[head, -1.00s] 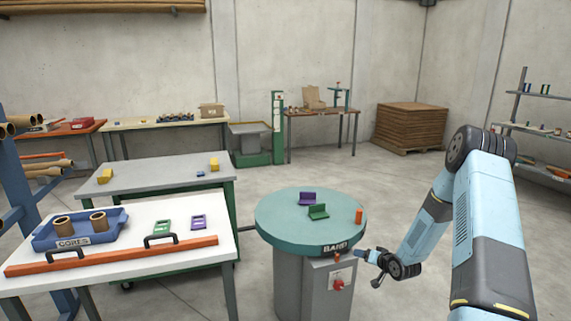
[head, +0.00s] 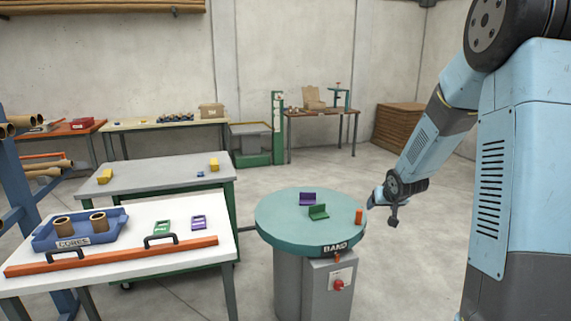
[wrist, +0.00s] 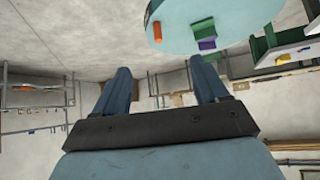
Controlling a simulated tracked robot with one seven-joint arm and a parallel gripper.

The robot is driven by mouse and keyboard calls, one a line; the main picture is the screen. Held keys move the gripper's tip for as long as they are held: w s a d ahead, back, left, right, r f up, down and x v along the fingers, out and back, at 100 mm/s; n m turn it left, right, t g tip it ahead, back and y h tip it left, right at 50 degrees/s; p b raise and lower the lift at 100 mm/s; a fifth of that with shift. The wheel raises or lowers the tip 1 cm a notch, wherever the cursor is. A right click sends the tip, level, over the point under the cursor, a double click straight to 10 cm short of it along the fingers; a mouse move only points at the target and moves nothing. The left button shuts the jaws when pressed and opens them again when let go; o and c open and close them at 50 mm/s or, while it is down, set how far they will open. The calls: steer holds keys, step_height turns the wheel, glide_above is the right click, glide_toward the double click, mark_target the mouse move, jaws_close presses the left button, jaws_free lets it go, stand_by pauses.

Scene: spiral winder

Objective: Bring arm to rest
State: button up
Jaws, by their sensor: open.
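My arm is raised on the right of the head view, bent at the elbow. My gripper (head: 374,199) hangs just right of the round teal table, beside its rim and apart from the things on it. In the wrist view my gripper (wrist: 165,88) has its two blue fingers spread wide with nothing between them. The fingertips are small and partly hidden in the head view.
The round teal table (head: 285,225) bears a purple bracket (head: 307,198), a green bracket (head: 318,212) and an orange cylinder (head: 359,216). A white table (head: 190,247) with a blue cores tray (head: 52,240) stands at left. Floor behind the round table is clear.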

steer(key=s+a+r+g+h, duration=0.1)
steer(key=s+a+r+g, duration=0.15)
steer(key=s+r, duration=1.25)
steer(key=s+a+r, duration=0.1)
steer(key=s+a, duration=0.1)
steer(key=s, duration=0.9)
steer(key=s+a+r+y, duration=0.1)
steer(key=s+a+r, duration=0.1)
steer(key=s, duration=1)
steer(key=shift+a+r+g, duration=0.3)
steer(key=shift+a+g, duration=0.05)
steer(key=shift+a, duration=0.45)
steer(key=shift+s, duration=0.1)
